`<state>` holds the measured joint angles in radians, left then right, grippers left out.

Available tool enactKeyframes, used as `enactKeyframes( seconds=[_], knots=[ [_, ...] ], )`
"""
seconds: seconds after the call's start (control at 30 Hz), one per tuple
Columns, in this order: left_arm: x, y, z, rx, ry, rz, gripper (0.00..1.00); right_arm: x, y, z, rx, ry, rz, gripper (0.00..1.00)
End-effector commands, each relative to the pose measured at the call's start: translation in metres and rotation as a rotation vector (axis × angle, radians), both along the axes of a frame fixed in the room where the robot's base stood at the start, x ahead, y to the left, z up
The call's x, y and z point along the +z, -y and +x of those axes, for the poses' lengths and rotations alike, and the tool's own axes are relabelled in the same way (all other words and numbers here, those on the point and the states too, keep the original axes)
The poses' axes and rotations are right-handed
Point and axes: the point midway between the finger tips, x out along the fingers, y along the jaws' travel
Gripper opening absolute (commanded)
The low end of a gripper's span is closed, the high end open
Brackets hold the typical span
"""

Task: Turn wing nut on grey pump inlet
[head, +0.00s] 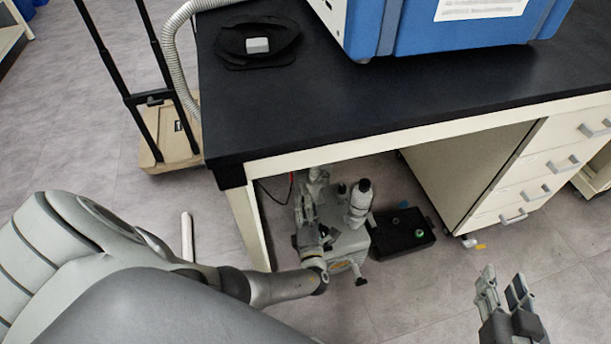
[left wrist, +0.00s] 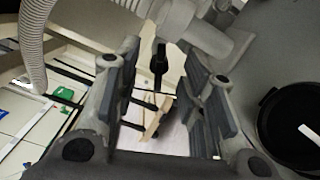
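The grey pump (head: 345,243) stands on the floor under the bench, with upright grey fittings on top. My left arm reaches in from the left, and its gripper (head: 312,188) is beside the pump's upper fittings. In the left wrist view the two fingers of this gripper (left wrist: 163,95) are spread apart. A dark narrow piece (left wrist: 159,65), which looks like the wing nut, hangs between them below a grey pipe fitting (left wrist: 180,22). Neither finger visibly touches it. The wing nut cannot be made out in the head view. My right gripper (head: 505,295) is open and empty at the lower right.
The black-topped bench (head: 290,115) overhangs the pump, with its leg (head: 246,225) at the left and a drawer cabinet (head: 535,175) at the right. A black tray (head: 403,236) lies beside the pump. A ribbed hose (head: 172,55) and a cart (head: 168,145) are at left.

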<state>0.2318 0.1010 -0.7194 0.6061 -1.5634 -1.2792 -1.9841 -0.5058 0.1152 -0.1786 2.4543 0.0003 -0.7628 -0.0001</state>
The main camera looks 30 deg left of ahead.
Motion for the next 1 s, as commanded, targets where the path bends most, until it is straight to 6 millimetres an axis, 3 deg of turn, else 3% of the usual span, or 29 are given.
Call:
enactKeyframes(
  seconds=[0.2, 0.4, 0.6, 1.0],
  knots=[
    [-0.001, 0.032, -0.039, -0.002, -0.002, -0.003, 0.38, 0.0, 0.0, 0.0, 0.0, 0.0, 0.001, 0.36],
    [-0.001, 0.054, -0.064, -0.001, -0.002, -0.003, 0.38, 0.0, 0.0, 0.0, 0.0, 0.001, 0.001, 0.36],
    [0.0, 0.062, -0.074, -0.001, -0.001, 0.0, 0.38, 0.0, 0.0, 0.0, 0.0, 0.001, 0.001, 0.36],
    [0.0, 0.062, -0.074, -0.001, 0.0, 0.0, 0.38, 0.0, -0.001, 0.0, -0.001, 0.0, 0.002, 0.36]
  ],
)
